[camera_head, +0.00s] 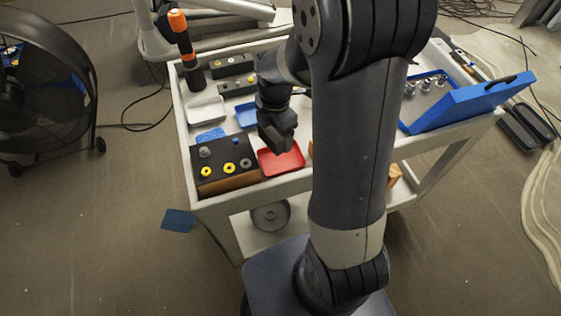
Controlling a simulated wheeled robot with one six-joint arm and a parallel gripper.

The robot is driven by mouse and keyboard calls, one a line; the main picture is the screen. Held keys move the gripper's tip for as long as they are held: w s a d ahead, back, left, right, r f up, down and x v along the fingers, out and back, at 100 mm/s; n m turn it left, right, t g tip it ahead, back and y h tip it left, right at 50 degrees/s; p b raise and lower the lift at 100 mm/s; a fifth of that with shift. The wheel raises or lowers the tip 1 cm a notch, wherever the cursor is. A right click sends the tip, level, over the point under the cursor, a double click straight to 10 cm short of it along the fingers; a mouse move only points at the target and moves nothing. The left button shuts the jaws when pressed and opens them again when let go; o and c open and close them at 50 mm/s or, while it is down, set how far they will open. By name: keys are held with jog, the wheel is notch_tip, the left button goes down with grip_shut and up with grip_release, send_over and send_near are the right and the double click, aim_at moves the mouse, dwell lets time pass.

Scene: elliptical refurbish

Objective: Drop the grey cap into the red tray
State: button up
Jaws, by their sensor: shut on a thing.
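The red tray (290,166) lies on the cart top, right of the black-topped block. My gripper (281,148) points down over the tray's upper left part and covers some of it. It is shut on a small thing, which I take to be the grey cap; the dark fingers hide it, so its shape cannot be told. I cannot tell how high the fingers are above the tray floor.
A black-topped block (219,157) with yellow, grey and blue round pieces stands left of the tray. Behind are a blue tray (245,116), a white tray (206,112) and an orange-topped tool (178,21). A blue case (470,101) is at right.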

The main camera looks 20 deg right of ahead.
jog(key=shift+f+b, duration=0.9)
jog(key=shift+f, duration=0.7)
jog(key=o, duration=1.7)
jog(key=shift+r, duration=0.15)
notch_tip(320, 180, up, 11)
jog(key=shift+f, duration=0.15)
